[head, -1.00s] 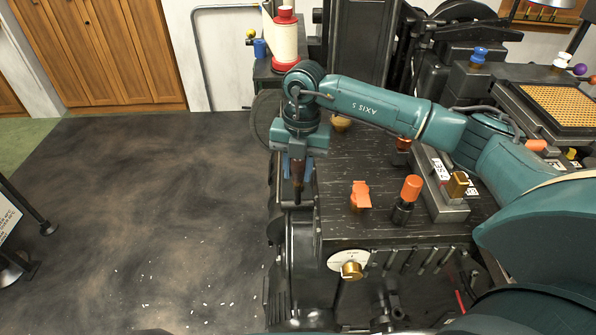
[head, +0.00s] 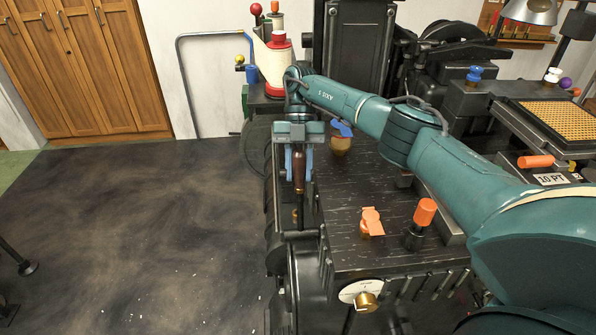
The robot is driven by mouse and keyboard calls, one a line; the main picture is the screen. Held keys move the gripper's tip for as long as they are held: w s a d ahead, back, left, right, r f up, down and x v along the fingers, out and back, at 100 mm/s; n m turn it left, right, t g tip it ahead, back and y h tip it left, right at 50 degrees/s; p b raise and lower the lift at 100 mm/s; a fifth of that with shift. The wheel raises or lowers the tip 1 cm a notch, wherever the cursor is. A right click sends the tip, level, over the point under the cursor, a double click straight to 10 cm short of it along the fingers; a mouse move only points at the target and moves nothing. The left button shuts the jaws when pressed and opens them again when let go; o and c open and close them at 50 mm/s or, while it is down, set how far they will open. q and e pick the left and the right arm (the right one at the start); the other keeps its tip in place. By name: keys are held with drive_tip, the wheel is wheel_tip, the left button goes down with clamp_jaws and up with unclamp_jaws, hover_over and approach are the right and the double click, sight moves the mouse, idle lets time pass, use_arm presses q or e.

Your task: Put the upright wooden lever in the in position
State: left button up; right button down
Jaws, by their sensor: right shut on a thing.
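The upright wooden lever (head: 299,172) has a dark brown turned handle on a dark metal stem. It stands at the left side of the black machine table. My right gripper (head: 299,180) points down over it, with its blue fingers on both sides of the handle, and is shut on it. The lower stem runs down into the slot beside the table edge. No marking for the in position can be made out. My left gripper is not in view.
The black table (head: 347,212) carries an orange-topped knob (head: 372,221), an orange-capped post (head: 424,212) and a brass cup with a blue lever (head: 341,142). A dial with a brass knob (head: 366,301) is on the front. A red-and-cream can (head: 271,65) stands behind.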

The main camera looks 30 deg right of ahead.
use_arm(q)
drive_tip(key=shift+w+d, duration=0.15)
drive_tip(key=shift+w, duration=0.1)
use_arm(e)
drive_tip(key=shift+w+d, duration=0.2)
drive_tip(key=shift+w, duration=0.15)
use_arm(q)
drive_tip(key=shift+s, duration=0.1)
use_arm(e)
drive_tip(key=c, duration=1.5)
unclamp_jaws()
drive_tip(key=o, duration=0.4)
drive_tip(key=shift+w+f, duration=0.1)
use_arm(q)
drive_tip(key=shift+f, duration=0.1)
use_arm(e)
wheel_tip(320, 180, up, 9)
drive_tip(key=p, duration=0.3)
drive_tip(key=shift+f, duration=0.1)
drive_tip(key=shift+r+p, duration=0.45)
drive_tip(key=shift+r, duration=0.2)
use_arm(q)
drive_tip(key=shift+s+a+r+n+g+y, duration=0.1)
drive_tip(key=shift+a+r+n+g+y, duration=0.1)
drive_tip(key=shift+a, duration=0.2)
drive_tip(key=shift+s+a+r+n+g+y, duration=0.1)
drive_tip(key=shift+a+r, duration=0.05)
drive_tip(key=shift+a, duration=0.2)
